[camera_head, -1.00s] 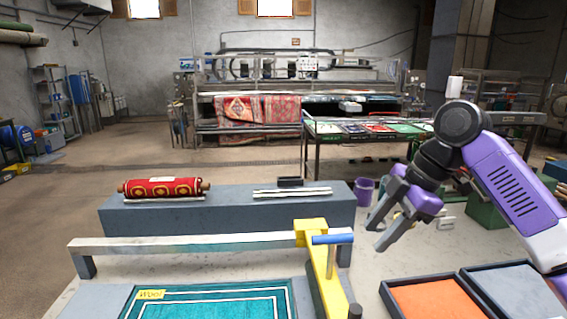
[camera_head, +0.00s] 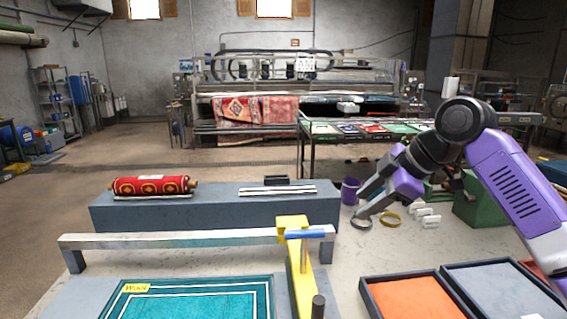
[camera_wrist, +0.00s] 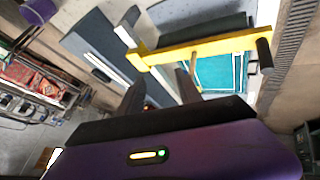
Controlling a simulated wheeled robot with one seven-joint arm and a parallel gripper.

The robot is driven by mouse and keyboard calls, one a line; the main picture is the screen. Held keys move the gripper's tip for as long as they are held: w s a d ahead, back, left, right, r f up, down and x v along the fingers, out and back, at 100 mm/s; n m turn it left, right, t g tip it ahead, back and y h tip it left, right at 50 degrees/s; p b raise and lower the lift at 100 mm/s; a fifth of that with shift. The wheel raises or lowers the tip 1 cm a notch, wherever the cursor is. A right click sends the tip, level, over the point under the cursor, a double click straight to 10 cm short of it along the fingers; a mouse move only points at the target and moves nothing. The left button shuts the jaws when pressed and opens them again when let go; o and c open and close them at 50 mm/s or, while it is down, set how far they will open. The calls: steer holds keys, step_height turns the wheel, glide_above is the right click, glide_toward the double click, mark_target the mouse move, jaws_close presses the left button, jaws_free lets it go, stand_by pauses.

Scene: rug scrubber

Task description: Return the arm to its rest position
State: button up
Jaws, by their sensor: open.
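My gripper (camera_head: 364,204) is at the end of my purple and black arm, on the right side of the head view. It is raised above the pale floor area and holds nothing that I can see. In the wrist view its two dark fingers (camera_wrist: 158,85) stand apart, with the yellow scrubber carriage (camera_wrist: 195,47) beyond them. The arm is bent at the elbow, with the forearm reaching down and to the left.
The yellow carriage (camera_head: 295,245) with a blue handle sits on a metal rail (camera_head: 170,239) over a teal rug (camera_head: 190,300). A rolled red rug (camera_head: 150,185) lies on a grey bench (camera_head: 215,212). Orange (camera_head: 415,300) and grey (camera_head: 505,287) trays stand at lower right. A purple bucket (camera_head: 350,190) is behind.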

steer(key=w+a+m+t+y, duration=0.2)
steer(key=w+a+m+t, duration=0.3)
steer(key=t, duration=0.3)
steer(key=s+d+f+m+t+h, duration=0.2)
steer(key=s+f+m+t+h, duration=0.15)
steer(key=s+f+m, duration=0.5)
steer(key=s+d+f+m+t+h, duration=0.3)
steer(key=s+f+m+t, duration=0.15)
steer(key=s, duration=0.75)
steer(key=s+f+g, duration=0.2)
steer(key=s+f, duration=0.1)
steer(key=s, duration=0.9)
steer(key=s+d+f+n+g, duration=0.1)
steer(key=s+f, duration=0.3)
steer(key=s, duration=0.9)
steer(key=s+d+f+g, duration=0.1)
steer(key=s+f+g, duration=0.2)
steer(key=s, duration=1)
steer(key=shift+f+g+h, duration=0.25)
steer(key=shift+g+h, duration=0.05)
steer(key=shift+h, duration=0.15)
steer(key=shift+s, duration=0.1)
